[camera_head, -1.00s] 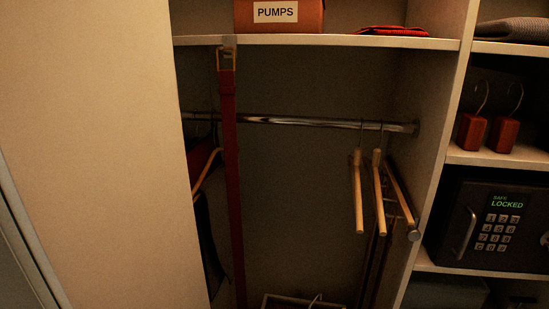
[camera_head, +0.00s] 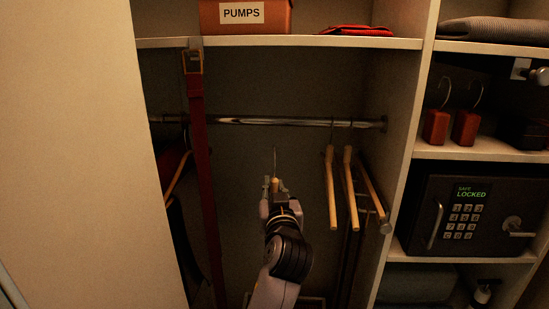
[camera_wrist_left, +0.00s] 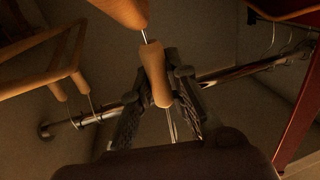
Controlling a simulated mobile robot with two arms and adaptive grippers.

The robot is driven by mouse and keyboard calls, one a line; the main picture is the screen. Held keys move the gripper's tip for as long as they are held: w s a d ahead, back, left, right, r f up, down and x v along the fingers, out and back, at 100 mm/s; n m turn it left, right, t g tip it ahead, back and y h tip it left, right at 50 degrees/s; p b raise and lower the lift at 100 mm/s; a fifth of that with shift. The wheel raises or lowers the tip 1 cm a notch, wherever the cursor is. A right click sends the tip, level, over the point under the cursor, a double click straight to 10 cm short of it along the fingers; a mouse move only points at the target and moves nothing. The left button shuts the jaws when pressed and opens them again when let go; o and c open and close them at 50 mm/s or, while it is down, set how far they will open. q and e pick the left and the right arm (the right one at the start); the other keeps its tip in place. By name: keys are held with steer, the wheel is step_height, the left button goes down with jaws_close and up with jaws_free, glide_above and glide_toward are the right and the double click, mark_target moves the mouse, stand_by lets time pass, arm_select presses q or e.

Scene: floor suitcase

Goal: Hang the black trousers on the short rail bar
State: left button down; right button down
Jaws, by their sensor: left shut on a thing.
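My left gripper (camera_head: 275,188) reaches up from below into the closet bay and is shut on a wooden hanger (camera_head: 275,184). The hanger's thin metal hook (camera_head: 274,160) points up, a little below the chrome rail bar (camera_head: 260,121) in the head view. In the left wrist view, the pale wooden end (camera_wrist_left: 155,75) sits between the fingers, with the rail (camera_wrist_left: 222,76) behind. I cannot make out black trousers on this hanger. A dark garment (camera_head: 184,240) hangs at the left of the bay; I cannot tell what it is. My right gripper is not in view.
A red belt (camera_head: 200,150) hangs at the left. A shelf (camera_head: 290,42) with a pumps box (camera_head: 246,15) is above. The rail's middle is clear.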

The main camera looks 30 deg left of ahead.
arm_select(q)
step_height(320, 180, up, 7)
steer(key=w+a+y, duration=0.1)
steer(key=w, duration=0.1)
steer(key=shift+a+n+g, duration=0.15)
steer(key=shift+n+g, duration=0.15)
steer(key=shift+n, duration=0.1)
steer(key=w+a+f+b, duration=0.3)
steer(key=w+a, duration=0.1)
steer(key=w, duration=0.6)
steer(key=shift+w+a, duration=0.35)
steer(key=shift+w, duration=0.05)
stand_by(0.5)
